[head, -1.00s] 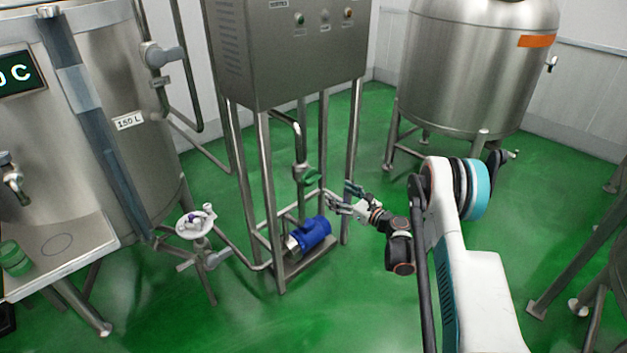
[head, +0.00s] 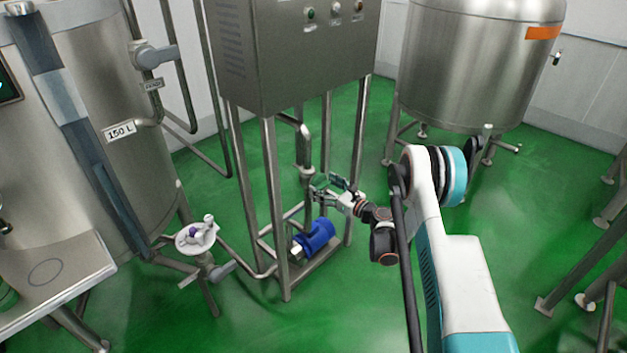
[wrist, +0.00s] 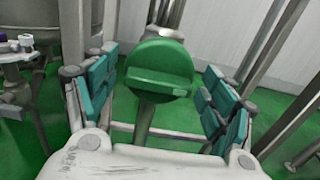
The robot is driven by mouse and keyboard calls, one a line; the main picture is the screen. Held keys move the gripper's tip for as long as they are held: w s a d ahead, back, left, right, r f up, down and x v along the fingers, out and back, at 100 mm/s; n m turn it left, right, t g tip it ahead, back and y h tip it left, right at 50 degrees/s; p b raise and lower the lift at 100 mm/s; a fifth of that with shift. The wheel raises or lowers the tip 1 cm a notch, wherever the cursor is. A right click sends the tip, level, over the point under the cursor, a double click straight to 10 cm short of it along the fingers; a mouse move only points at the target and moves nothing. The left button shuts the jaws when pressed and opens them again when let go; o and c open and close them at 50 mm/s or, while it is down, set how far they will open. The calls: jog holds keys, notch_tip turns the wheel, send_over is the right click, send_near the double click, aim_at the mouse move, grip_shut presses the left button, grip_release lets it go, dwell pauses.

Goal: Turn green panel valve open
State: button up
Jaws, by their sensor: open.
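The green panel valve (wrist: 160,68) shows in the wrist view as a round green body with a raised bar-shaped handle across it. It sits on a steel pipe under the steel panel cabinet. My gripper (wrist: 160,82) is open, with one teal-padded finger on each side of the valve. Gaps show between the pads and the handle, and nothing is held. In the head view my gripper (head: 327,188) is at the vertical pipe below the cabinet, and its fingers largely hide the valve there.
The steel cabinet (head: 300,55) stands on thin legs around the valve. A blue pump (head: 316,236) sits low on its base frame, just below my gripper. A large tank (head: 470,70) stands at the right, another (head: 150,160) at the left. Green floor is open in front.

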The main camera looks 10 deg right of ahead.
jog(key=shift+w+a, duration=0.25)
jog(key=shift+w, duration=0.1)
jog(key=c, duration=0.9)
jog(key=shift+o, duration=0.2)
jog(key=n, duration=0.4)
jog(key=shift+a+n, duration=0.1)
jog(key=shift+n, duration=0.3)
jog(key=n, duration=0.4)
jog(key=shift+s+n, duration=0.15)
jog(key=shift+n, duration=0.15)
jog(key=n, duration=0.4)
jog(key=shift+a+f+n, duration=0.1)
jog(key=shift+f+n, duration=0.05)
jog(key=shift+n, duration=0.15)
jog(key=shift+f+n, duration=0.1)
jog(key=shift+n, duration=1.8)
